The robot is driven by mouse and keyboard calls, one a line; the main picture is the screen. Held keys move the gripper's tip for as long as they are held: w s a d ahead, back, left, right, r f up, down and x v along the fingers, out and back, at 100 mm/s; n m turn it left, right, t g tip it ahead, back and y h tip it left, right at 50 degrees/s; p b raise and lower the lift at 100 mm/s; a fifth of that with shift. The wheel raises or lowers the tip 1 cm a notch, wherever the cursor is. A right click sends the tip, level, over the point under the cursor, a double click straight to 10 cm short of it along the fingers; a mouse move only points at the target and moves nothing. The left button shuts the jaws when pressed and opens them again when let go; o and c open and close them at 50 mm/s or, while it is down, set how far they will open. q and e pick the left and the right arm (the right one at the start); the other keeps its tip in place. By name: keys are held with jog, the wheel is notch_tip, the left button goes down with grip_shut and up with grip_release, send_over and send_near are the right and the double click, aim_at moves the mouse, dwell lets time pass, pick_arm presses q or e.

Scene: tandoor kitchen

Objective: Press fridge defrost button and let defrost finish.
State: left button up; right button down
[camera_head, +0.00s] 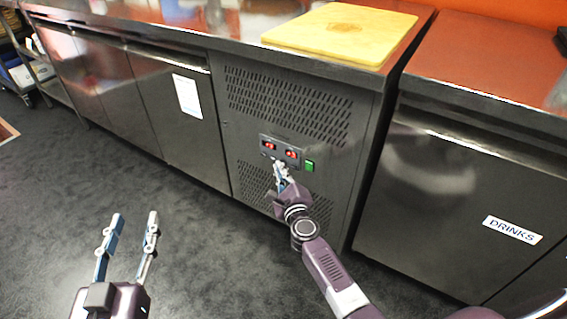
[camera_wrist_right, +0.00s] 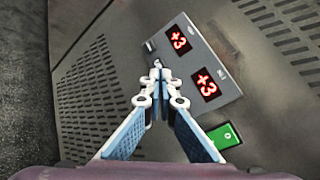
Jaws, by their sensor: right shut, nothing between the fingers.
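The counter fridge's vented side panel (camera_head: 285,110) carries a control panel (camera_head: 279,151) with two red displays. In the right wrist view, the control panel (camera_wrist_right: 190,62) shows "+3" on both displays, with a green switch (camera_wrist_right: 224,137) beside it. The green switch (camera_head: 310,166) also shows in the head view. My right gripper (camera_head: 277,165) is shut and empty, with its tips at the control panel's lower left edge. In the right wrist view, the fingertips (camera_wrist_right: 157,68) cover part of that edge; whether they touch is unclear. My left gripper (camera_head: 136,218) is open and empty above the floor.
A wooden cutting board (camera_head: 340,32) lies on the steel counter above the vents. A fridge marked DRINKS (camera_head: 455,215) stands at the right. Steel doors (camera_head: 175,110), one with a white paper, run to the left.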

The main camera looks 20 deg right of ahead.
pick_arm(q)
jog(key=shift+s+f, duration=0.15)
pick_arm(e)
jog(key=shift+w+d, duration=0.15)
jog(key=shift+d, duration=0.05)
dwell(0.3)
jog(key=shift+w+d+r, duration=0.1)
dwell(0.6)
jog(key=shift+s+a, duration=0.35)
jog(key=shift+a, duration=0.05)
pick_arm(q)
jog(key=shift+a+f+g, duration=0.1)
jog(key=shift+f+g, duration=0.2)
jog(key=shift+f, duration=0.15)
pick_arm(e)
jog(key=shift+s+a, duration=0.2)
pick_arm(q)
jog(key=shift+s+a+f+g+p, duration=0.1)
jog(key=shift+a+f+g+p, duration=0.2)
jog(key=shift+f, duration=0.4)
jog(key=shift+s+f+g+p, duration=0.1)
jog(key=shift+f+g, duration=0.3)
jog(key=shift+f, duration=0.25)
pick_arm(e)
jog(key=shift+s+a, duration=0.8)
jog(key=shift+a, duration=0.2)
jog(key=shift+s+a, duration=0.75)
jog(key=shift+a, duration=0.25)
pick_arm(q)
jog(key=shift+d+r, duration=0.15)
